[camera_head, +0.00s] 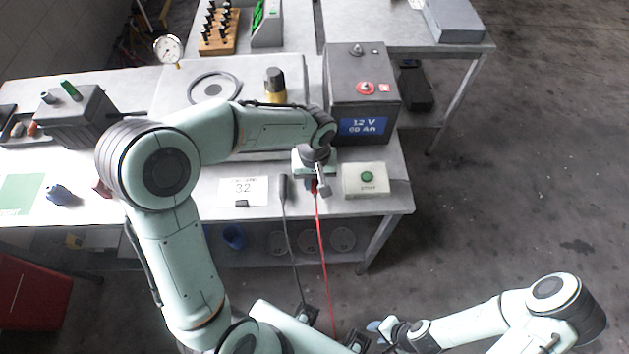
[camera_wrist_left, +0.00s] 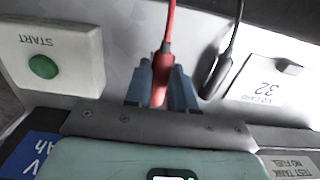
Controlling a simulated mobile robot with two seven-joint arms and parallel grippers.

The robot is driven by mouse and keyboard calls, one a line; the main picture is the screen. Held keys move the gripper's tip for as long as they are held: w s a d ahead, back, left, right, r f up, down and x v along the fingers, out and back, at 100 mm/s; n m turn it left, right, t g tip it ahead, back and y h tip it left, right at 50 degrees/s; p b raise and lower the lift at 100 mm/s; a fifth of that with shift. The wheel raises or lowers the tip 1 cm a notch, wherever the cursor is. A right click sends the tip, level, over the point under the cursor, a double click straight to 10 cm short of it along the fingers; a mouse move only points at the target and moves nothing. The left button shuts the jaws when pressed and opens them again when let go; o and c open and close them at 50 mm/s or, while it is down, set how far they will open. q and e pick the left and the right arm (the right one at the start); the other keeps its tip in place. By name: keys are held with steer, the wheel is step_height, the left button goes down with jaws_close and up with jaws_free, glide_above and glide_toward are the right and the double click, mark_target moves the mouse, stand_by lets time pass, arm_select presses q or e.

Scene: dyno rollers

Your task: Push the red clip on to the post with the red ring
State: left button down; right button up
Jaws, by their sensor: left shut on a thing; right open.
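The battery (camera_head: 350,95) is a dark grey box with a blue "12 V" label. On its top is a post with a red ring (camera_head: 366,88), with another post without red (camera_head: 357,48) behind it. My left gripper (camera_head: 313,186) is in front of the battery, low over the bench's front part. It is shut on the red clip, whose red cable (camera_head: 321,240) runs down off the bench. In the left wrist view the red clip (camera_wrist_left: 162,66) sits between the blue-grey fingers (camera_wrist_left: 160,88). My right gripper (camera_head: 378,327) is open at the bottom, away from the bench.
A black clip (camera_head: 283,186) with a dark cable lies left of my left gripper. A START box (camera_head: 364,180) with a green button stands to the right. A card marked 32 (camera_head: 242,191) lies at left. A bench plate with a yellow-black part (camera_head: 275,88) is behind my arm.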

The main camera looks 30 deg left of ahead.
mark_target(314, 183)
arm_select(q)
steer(key=shift+r+p, duration=1.05)
steer(key=shift+r, duration=1.25)
arm_select(e)
steer(key=w+r, duration=0.2)
steer(key=r, duration=0.1)
